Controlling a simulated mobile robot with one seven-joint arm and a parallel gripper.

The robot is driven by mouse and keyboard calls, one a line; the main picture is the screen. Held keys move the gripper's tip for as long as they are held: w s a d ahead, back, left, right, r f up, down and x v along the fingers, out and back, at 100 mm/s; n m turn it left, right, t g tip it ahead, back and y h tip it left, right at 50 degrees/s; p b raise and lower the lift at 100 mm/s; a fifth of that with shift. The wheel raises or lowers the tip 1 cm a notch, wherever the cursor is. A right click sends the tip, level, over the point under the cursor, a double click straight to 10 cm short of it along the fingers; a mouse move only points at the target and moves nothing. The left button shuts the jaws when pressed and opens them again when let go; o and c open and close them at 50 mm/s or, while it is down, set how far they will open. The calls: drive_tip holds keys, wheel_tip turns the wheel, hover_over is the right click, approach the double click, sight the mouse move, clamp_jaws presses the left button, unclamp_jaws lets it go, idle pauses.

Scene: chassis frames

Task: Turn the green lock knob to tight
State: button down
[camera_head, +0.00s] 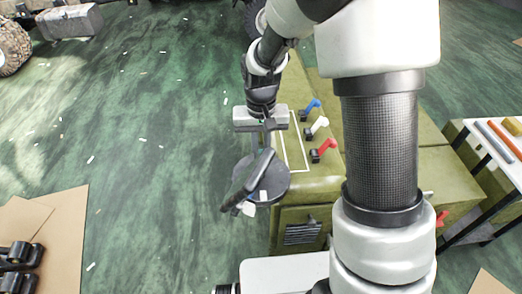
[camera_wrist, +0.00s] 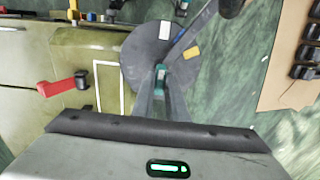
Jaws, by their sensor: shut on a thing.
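A round dark grey disc (camera_head: 274,183) sits at the left front edge of the olive chassis, and it fills the upper middle of the wrist view (camera_wrist: 140,58). A dark lever lies across it, with its grip (camera_head: 239,196) reaching toward the lower left. The green lock knob (camera_wrist: 161,71) is at the disc's middle, between my fingertips. My gripper (camera_wrist: 161,84) is shut on the green knob. In the head view my gripper (camera_head: 267,143) comes down over the disc and hides the knob. A yellow label (camera_wrist: 191,53) and a white label (camera_wrist: 165,30) are on the disc.
Blue (camera_head: 311,107), white (camera_head: 317,127) and red (camera_head: 323,150) levers stand on the chassis to the right of a white outline. A tool table (camera_head: 471,133) is at the far right. Cardboard (camera_head: 66,225) with black parts lies at left.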

drive_tip(key=c, duration=1.8)
unclamp_jaws()
drive_tip(key=shift+o, duration=0.2)
wheel_tip(320, 180, up, 18)
drive_tip(key=p, duration=0.2)
drive_tip(key=shift+f, duration=0.25)
drive_tip(key=s+d+r+t+p, duration=0.2)
drive_tip(key=s+d+r+p, duration=0.2)
drive_tip(key=s+r, duration=0.4)
drive_tip(key=s+d+r+t+p, duration=0.3)
drive_tip(key=s+r, duration=0.4)
drive_tip(key=s, duration=0.3)
drive_tip(key=shift+d+r+t+p, duration=0.3)
drive_tip(key=shift+d+r+p, duration=0.1)
drive_tip(key=shift+d+p, duration=0.6)
